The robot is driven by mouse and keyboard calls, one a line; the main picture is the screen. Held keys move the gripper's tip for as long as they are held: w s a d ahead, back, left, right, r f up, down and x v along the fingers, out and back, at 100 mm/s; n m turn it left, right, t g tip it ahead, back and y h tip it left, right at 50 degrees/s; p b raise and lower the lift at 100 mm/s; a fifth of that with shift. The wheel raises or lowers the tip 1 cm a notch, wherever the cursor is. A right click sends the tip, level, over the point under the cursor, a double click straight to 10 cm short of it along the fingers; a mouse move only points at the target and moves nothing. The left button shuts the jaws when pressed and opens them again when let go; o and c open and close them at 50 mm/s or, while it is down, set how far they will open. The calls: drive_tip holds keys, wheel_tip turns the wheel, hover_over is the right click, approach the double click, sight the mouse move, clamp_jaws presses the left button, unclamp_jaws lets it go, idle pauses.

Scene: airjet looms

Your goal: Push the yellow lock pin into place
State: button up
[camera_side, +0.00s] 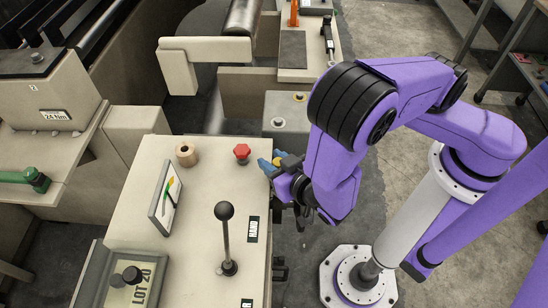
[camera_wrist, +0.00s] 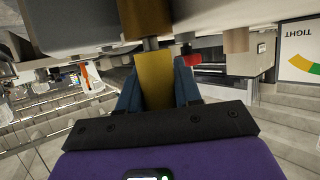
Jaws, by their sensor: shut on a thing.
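The yellow lock pin (camera_wrist: 155,80) is between the two blue fingers of my gripper (camera_wrist: 158,92) in the wrist view. The fingers are shut on its yellow body. A short grey stem (camera_wrist: 150,44) runs from its far end toward a pale grey surface (camera_wrist: 85,32); how deep it sits there cannot be told. In the side view my gripper (camera_side: 278,163) is at the right edge of the cream bench top, and only a little of the yellow pin (camera_side: 277,161) shows between the fingers.
A red knob (camera_side: 242,152) is just left of my gripper on the cream bench top (camera_side: 150,240). A wooden spool (camera_side: 186,154), a tilted gauge plate (camera_side: 165,195) and an upright black-knobbed lever (camera_side: 226,235) also stand there. A grey box (camera_side: 288,112) is behind my gripper.

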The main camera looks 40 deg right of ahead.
drive_tip(key=shift+f, duration=0.5)
drive_tip(key=o, duration=1.1)
drive_tip(key=shift+o, duration=0.2)
drive_tip(key=v, duration=1.2)
drive_tip(key=s+a+f+n+g+y, duration=0.2)
drive_tip(key=a+g+y, duration=0.25)
drive_tip(key=g, duration=0.35)
drive_tip(key=s+d+r+n+g+y, duration=0.2)
drive_tip(key=s+r+n+g, duration=0.1)
drive_tip(key=r+n+g, duration=0.3)
drive_tip(key=d+r+n+h, duration=0.2)
drive_tip(key=d+r, duration=0.3)
drive_tip(key=d, duration=0.6)
drive_tip(key=w+d+r+n+h, duration=0.1)
drive_tip(key=d+r+n, duration=0.3)
drive_tip(key=d, duration=0.7)
drive_tip(key=shift+d+r+t+h, duration=0.15)
drive_tip(key=shift+r+t+h, duration=0.25)
drive_tip(key=shift+r+h, duration=0.4)
